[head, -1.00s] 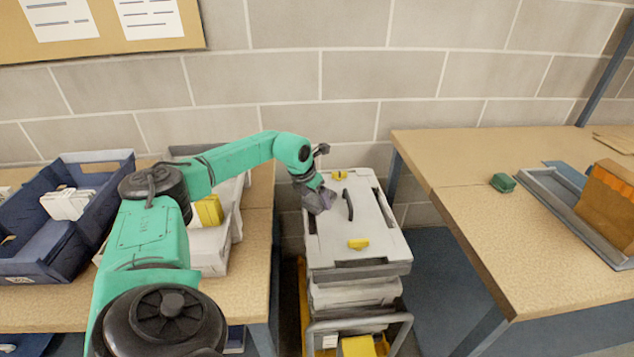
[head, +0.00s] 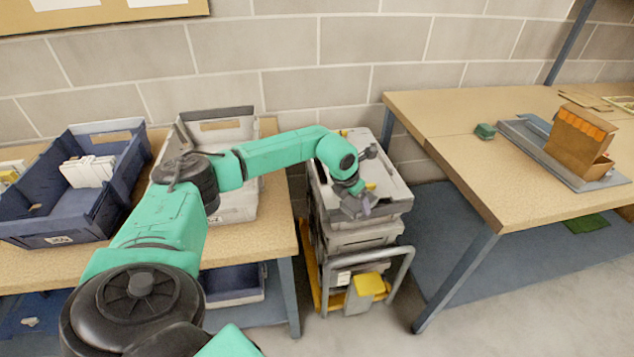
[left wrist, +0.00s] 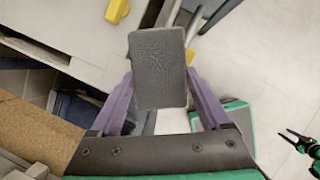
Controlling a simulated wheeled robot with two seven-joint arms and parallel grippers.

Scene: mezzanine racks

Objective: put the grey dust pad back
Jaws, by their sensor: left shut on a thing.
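The grey dust pad (left wrist: 158,68) is a dark grey rectangular block in the left wrist view. It sits between the purple fingers of my left gripper (left wrist: 160,95), which is shut on it. In the head view my left gripper (head: 358,206) is above the front part of the stacked grey cases (head: 326,208). The pad cannot be made out clearly there. A yellow latch on the top case shows in the left wrist view (left wrist: 117,11).
A blue bin (head: 105,205) with white items and a pale grey bin (head: 240,205) stand on the left bench. The right bench (head: 465,170) holds a small green block (head: 485,131), a grey tray (head: 520,135) and an open brown box (head: 577,140).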

